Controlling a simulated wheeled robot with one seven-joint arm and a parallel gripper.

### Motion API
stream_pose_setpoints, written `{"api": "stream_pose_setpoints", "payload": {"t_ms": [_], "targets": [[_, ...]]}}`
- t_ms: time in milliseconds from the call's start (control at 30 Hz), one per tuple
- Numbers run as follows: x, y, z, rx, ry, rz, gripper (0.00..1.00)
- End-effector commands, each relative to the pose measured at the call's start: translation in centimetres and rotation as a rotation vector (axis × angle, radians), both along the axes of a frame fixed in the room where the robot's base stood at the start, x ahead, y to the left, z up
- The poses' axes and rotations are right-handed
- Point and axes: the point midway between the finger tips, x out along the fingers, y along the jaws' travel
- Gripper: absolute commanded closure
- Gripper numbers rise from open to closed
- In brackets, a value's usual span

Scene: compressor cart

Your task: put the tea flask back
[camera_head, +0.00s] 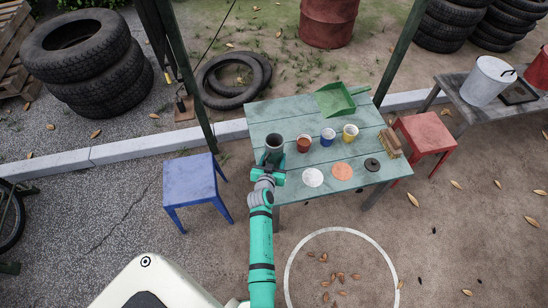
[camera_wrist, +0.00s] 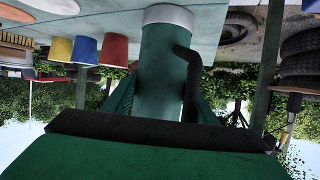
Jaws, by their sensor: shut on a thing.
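The tea flask is a dark green cylinder with a dark handle and a silver band, close up in the wrist view (camera_wrist: 160,70). In the head view its dark open top (camera_head: 275,141) shows at the left side of the teal plank table (camera_head: 268,112). My gripper (camera_head: 273,159) is shut on the flask from the near side. The flask is upright; I cannot tell whether its base touches the table. The wrist picture is upside down, and my gripper's dark green body (camera_wrist: 160,155) fills its lower part.
Red (camera_head: 304,144), blue (camera_head: 328,137) and yellow (camera_head: 350,133) cups stand right of the flask. White (camera_head: 313,177), orange (camera_head: 342,171) and dark (camera_head: 372,164) discs lie nearer. A green dustpan (camera_head: 335,100) lies behind. Blue (camera_head: 190,177) and red (camera_head: 425,132) stools flank the table.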

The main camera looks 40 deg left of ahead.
Motion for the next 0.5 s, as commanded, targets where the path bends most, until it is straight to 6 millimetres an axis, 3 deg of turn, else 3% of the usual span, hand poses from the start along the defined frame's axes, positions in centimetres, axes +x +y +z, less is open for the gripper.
{"api": "stream_pose_setpoints", "payload": {"t_ms": [333,367,433,500], "targets": [[0.08,0.13,0.05,0.002,-0.005,0.002,1.00],[0.00,0.05,-0.18,0.000,-0.002,0.002,0.46],[0.00,0.05,-0.16,0.000,-0.002,0.001,0.30],[0.00,0.05,-0.16,0.000,-0.002,0.001,0.30]]}}
